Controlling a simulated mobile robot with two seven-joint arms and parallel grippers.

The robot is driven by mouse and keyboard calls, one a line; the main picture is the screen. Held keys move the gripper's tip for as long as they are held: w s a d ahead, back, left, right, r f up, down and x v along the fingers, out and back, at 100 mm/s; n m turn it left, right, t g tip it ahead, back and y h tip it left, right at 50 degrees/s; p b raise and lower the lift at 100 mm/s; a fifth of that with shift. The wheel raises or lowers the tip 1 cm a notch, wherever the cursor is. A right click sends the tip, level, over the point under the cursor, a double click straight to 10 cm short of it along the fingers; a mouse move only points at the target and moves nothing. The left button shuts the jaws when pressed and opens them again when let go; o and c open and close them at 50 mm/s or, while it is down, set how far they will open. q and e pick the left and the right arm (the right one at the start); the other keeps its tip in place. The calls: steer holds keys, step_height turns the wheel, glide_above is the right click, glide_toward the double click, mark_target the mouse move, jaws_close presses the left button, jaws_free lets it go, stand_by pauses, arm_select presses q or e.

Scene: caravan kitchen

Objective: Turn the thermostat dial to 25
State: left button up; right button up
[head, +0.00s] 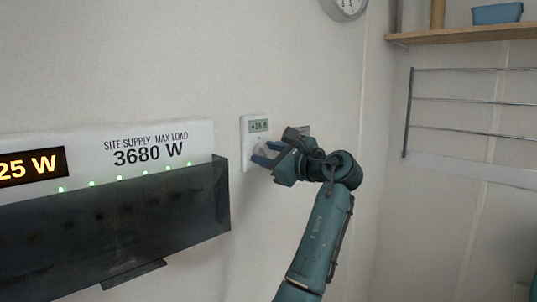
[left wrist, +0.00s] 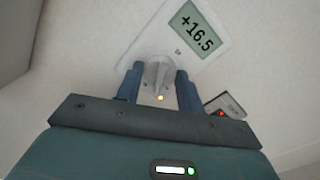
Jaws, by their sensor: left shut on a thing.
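The white thermostat (head: 258,127) is on the wall, and its display reads about +16.5. It also shows in the left wrist view (left wrist: 215,22), where the display clearly reads +16.5. The pale grey dial (left wrist: 158,76) sits below the display, with a small orange light at its lower edge. My left gripper (head: 266,155) is at the dial. In the left wrist view its two blue fingers (left wrist: 159,88) are on either side of the dial, shut on it. In the head view the gripper partly hides the dial. My right gripper is not in view.
A dark panel (head: 130,225) with a white sign reading 3680 W juts from the wall at left. A small plate with a red light (left wrist: 222,108) is beside the thermostat. A wire rack (head: 460,97) and wooden shelf (head: 470,36) are at right.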

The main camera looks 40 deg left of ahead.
arm_select(q)
steer(key=m, duration=0.5)
steer(key=shift+m, duration=0.3)
stand_by(0.4)
steer(key=o, duration=1)
steer(key=d+b, duration=0.1)
steer(key=d, duration=0.3)
steer(key=d+b, duration=0.1)
steer(key=d, duration=0.3)
steer(key=s+d+b, duration=0.1)
steer(key=d, duration=0.4)
steer(key=shift+d, duration=0.1)
steer(key=shift+f, duration=0.1)
